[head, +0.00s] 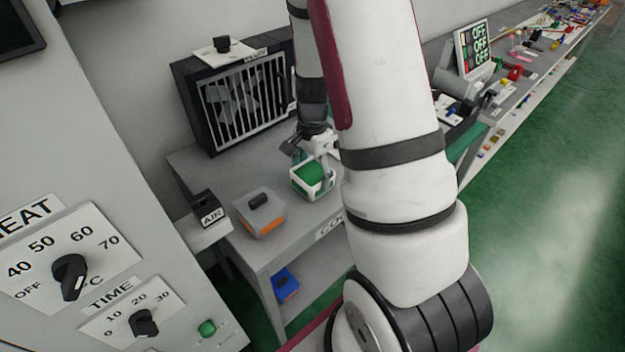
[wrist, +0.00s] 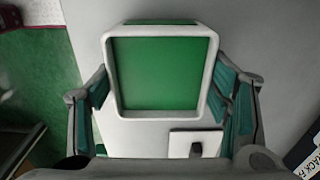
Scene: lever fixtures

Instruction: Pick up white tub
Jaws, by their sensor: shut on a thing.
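The white tub (head: 304,194) has a green inside and is at the small grey table's right side in the head view. In the wrist view, the tub (wrist: 213,62) fills the middle, its white rim around a flat green area. My gripper (wrist: 162,74) is shut on the tub, with one teal-padded finger on each side of it. In the head view my gripper (head: 312,150) is at the tub's far side, partly hidden by my arm. I cannot tell whether the tub touches the table.
A white-and-orange box (head: 260,213) with a black knob stands left of the tub. A black barred heater unit (head: 240,100) is behind. A black AIR box (head: 208,210) is at left. A blue bin (head: 286,284) sits on the lower shelf. A cluttered bench (head: 520,85) runs along the right.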

